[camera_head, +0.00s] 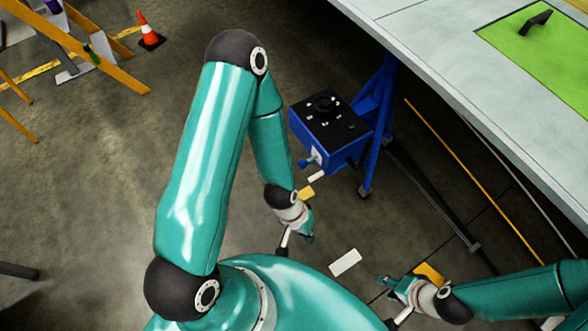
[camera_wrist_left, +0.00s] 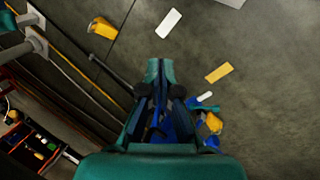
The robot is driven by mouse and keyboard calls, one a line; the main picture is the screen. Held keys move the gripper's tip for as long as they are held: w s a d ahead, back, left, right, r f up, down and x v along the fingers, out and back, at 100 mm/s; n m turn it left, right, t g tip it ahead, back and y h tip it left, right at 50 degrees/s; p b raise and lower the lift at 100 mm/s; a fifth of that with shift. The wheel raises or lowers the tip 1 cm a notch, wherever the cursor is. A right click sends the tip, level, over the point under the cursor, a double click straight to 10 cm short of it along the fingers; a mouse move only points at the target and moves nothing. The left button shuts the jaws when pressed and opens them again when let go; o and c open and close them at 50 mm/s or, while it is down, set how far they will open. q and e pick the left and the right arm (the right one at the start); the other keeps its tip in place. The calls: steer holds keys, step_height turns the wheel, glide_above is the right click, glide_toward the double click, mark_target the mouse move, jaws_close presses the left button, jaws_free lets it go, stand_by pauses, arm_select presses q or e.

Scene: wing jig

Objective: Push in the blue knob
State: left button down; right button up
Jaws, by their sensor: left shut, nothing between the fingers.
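The blue knob (camera_head: 303,163) is a small blue piece sticking out low on the left side of a blue box (camera_head: 342,155) with a black top, in the head view. My left gripper (camera_head: 309,238) is shut and empty, pointing down below the box and apart from the knob. The left wrist view shows the left gripper (camera_wrist_left: 157,68) from behind over the floor. Small blue parts (camera_wrist_left: 206,97) show to its right there; I cannot tell whether one is the knob. My right gripper (camera_head: 384,281) is at the lower right, too small to read its fingers.
A blue stand (camera_head: 378,120) carries the box beside a large light table (camera_head: 455,75) at upper right. White (camera_head: 345,262) and yellow (camera_head: 428,272) pieces lie below. An orange cone (camera_head: 147,30) and yellow frame (camera_head: 75,40) stand upper left. Floor left of the box is clear.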

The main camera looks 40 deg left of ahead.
arm_select(q)
steer(key=s+a+f+n+g+h+b, duration=0.2)
steer(key=s+a+f+n+g+b, duration=0.15)
steer(key=s+f+n+b, duration=0.35)
steer(key=n+t+h+b, duration=0.1)
steer(key=n+t+b, duration=1.5)
steer(key=n+t, duration=0.5)
glide_toward(300, 166)
steer(key=shift+n+g, duration=0.5)
steer(key=shift+g, duration=0.15)
steer(key=x, duration=0.2)
steer(key=b+x, duration=0.1)
steer(key=x, duration=0.4)
steer(key=shift+w+a+r, duration=0.1)
steer(key=shift+a+r, duration=0.15)
steer(key=shift+r, duration=0.1)
steer(key=shift+w, duration=0.1)
